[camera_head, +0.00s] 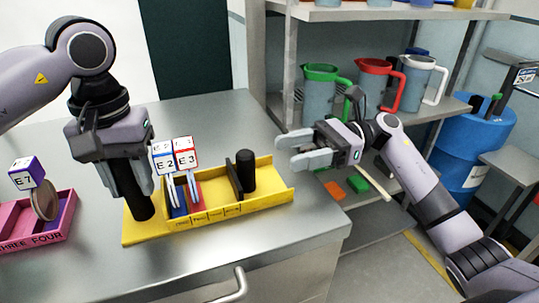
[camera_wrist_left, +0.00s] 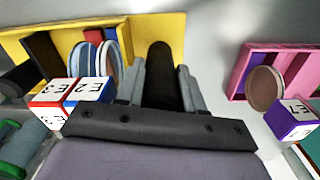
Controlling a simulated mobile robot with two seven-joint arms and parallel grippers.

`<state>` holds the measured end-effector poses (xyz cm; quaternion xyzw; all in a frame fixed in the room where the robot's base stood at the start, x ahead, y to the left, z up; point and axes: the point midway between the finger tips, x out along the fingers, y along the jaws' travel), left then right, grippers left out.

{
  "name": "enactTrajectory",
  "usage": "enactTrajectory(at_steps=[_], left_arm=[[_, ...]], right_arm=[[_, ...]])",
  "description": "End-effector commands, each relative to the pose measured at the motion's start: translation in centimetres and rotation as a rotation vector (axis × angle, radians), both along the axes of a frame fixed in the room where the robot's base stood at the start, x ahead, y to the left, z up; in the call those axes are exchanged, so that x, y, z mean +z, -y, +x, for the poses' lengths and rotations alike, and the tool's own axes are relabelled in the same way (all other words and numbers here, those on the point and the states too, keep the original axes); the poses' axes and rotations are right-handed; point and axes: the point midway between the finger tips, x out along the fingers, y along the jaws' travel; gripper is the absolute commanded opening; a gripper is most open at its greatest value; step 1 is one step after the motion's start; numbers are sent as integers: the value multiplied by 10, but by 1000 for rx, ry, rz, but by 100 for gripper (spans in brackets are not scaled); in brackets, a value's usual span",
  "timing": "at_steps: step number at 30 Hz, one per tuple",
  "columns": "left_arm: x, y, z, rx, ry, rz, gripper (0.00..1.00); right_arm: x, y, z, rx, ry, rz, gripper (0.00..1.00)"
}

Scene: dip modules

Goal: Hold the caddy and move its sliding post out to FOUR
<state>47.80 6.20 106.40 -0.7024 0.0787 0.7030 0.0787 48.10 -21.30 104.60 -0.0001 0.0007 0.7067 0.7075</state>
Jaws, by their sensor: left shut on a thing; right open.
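The yellow caddy (camera_head: 262,201) lies on the grey counter, with small printed labels along its front edge. A fixed black post (camera_head: 134,200) stands at its left end. My left gripper (camera_head: 128,186) is shut on this post from above; in the left wrist view the post (camera_wrist_left: 160,70) shows between the fingers. The sliding post, a dark plate and round black knob (camera_head: 246,170), stands upright right of the middle, apart from the blocks. Which label it lines up with is too small to tell. My right gripper (camera_head: 305,150) is open and empty, right of the knob.
Discs with cube tags E2 (camera_head: 164,162) and E3 (camera_head: 187,159) stand in the caddy between the posts. A pink tray (camera_head: 62,232) holding a disc tagged E7 (camera_head: 27,173) is at the left. A shelf with jugs (camera_head: 320,90) stands behind my right arm, beyond the counter's edge.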

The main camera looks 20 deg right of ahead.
Motion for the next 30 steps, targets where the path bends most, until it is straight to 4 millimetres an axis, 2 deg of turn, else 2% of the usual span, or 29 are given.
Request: enactTrajectory(at_steps=[3, 7, 21, 22, 23, 30], left_arm=[[0, 0, 0, 1, 0, 0, 0], [0, 0, 0, 1, 0, 0, 0], [0, 0, 0, 0, 0, 0, 0], [0, 0, 0, 0, 0, 0, 47], [0, 0, 0, 0, 1, 0, 50], [0, 0, 0, 0, 0, 0, 50]], right_arm=[[0, 21, 1, -4, 0, 0, 59], [0, 35, 1, -2, 0, 0, 59], [0, 40, 0, 0, 1, 0, 59], [0, 40, 0, 0, 1, 0, 59], [0, 40, 0, 0, 1, 0, 59], [0, 40, 0, 0, 1, 1, 59]])
